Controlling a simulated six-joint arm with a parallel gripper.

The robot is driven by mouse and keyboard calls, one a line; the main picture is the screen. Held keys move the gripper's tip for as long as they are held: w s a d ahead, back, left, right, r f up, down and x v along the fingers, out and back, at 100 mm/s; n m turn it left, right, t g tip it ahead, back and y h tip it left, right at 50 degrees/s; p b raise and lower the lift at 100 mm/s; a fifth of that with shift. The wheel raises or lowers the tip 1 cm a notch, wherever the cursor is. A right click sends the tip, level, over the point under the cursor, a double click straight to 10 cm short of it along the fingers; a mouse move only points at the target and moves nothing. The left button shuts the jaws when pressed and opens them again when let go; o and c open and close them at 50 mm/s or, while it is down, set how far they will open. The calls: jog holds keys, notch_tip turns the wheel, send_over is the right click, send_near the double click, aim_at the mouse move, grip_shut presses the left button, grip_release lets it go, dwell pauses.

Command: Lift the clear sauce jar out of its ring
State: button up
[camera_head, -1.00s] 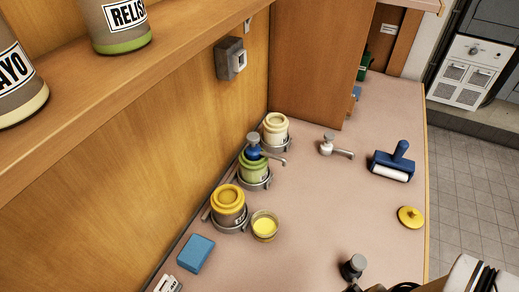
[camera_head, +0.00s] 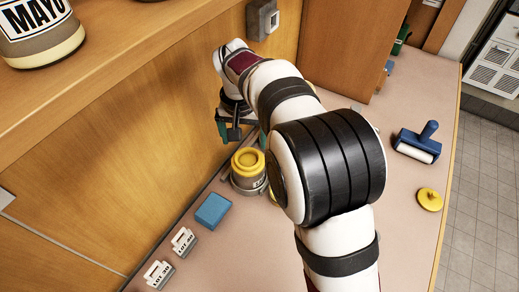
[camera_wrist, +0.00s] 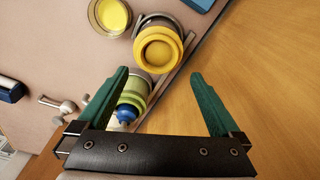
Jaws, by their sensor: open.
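A jar with a yellow lid (camera_head: 248,160) and brownish body sits upright in a grey metal ring (camera_head: 233,184) by the wooden wall. It also shows in the wrist view (camera_wrist: 158,50), just beyond the fingertips. My gripper (camera_head: 241,136) is open and empty, above and behind this jar beside the wall. In the wrist view my gripper (camera_wrist: 160,75) has its green fingers wide apart. A green jar with a blue pump (camera_wrist: 128,106) is partly behind the left finger. I cannot tell for sure which jar is the clear sauce jar.
An open glass of yellow sauce (camera_wrist: 111,15) stands beside the yellow-lidded jar. A blue block (camera_head: 212,210) and tags (camera_head: 183,241) lie nearer. A roller (camera_head: 418,143) and yellow disc (camera_head: 429,199) lie right. A shelf with jars (camera_head: 40,30) overhangs at left. My arm hides the counter's middle.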

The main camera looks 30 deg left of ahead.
aim_at(248, 160)
jog(key=f, duration=0.7)
jog(key=shift+w+d, duration=0.1)
jog(key=shift+w, duration=0.15)
jog(key=shift+r, duration=0.15)
grip_shut()
jog(key=shift+r, duration=0.1)
